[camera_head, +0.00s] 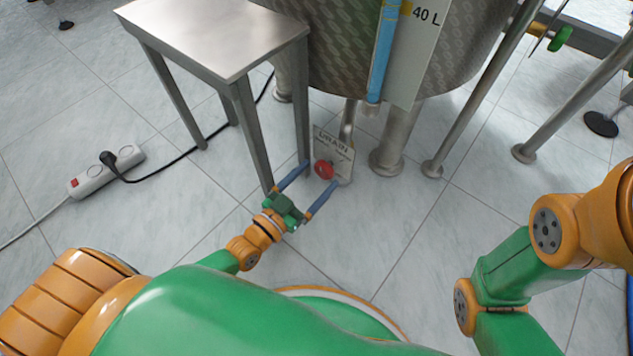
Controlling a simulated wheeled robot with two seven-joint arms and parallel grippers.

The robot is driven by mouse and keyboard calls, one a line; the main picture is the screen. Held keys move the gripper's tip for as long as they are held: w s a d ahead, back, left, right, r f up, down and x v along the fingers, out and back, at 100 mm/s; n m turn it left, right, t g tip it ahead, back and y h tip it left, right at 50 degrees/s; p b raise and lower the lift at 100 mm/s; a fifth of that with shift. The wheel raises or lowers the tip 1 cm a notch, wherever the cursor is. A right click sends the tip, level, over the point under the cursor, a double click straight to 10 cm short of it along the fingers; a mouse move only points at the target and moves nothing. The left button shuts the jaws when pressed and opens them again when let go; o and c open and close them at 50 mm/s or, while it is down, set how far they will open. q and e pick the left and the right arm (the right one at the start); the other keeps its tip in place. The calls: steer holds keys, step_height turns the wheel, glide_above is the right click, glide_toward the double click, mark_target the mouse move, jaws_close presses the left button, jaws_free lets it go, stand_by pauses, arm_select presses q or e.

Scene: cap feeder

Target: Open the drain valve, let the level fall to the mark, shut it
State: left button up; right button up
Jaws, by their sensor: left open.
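The drain valve has a round red knob (324,169) in front of a small plate marked DRAIN (335,150), low under the tank. The patterned metal tank (335,50) stands at the top of the view. A sight tube with blue liquid (383,50) runs beside a scale plate (413,60) marked 40 L; the top of the tube is out of view. My left gripper (306,186) is open, its two blue fingers spread just in front of the red knob. I cannot tell whether a finger touches it. My right arm shows at the right; its gripper is out of view.
A metal side table (215,35) stands left of the tank, one leg close to my left gripper. A power strip (106,172) with a black cable (190,152) lies on the floor at left. Metal tank legs (480,95) stand to the right.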

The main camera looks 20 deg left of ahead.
arm_select(q)
steer(key=shift+w+d, duration=0.15)
steer(key=shift+w, duration=0.2)
steer(key=c, duration=1.4)
steer(key=n+p, duration=0.1)
steer(key=n, duration=0.2)
steer(key=shift+r, duration=0.1)
steer(key=shift+n+p, duration=0.4)
steer(key=shift+n, duration=2.2)
steer(key=o, duration=1.4)
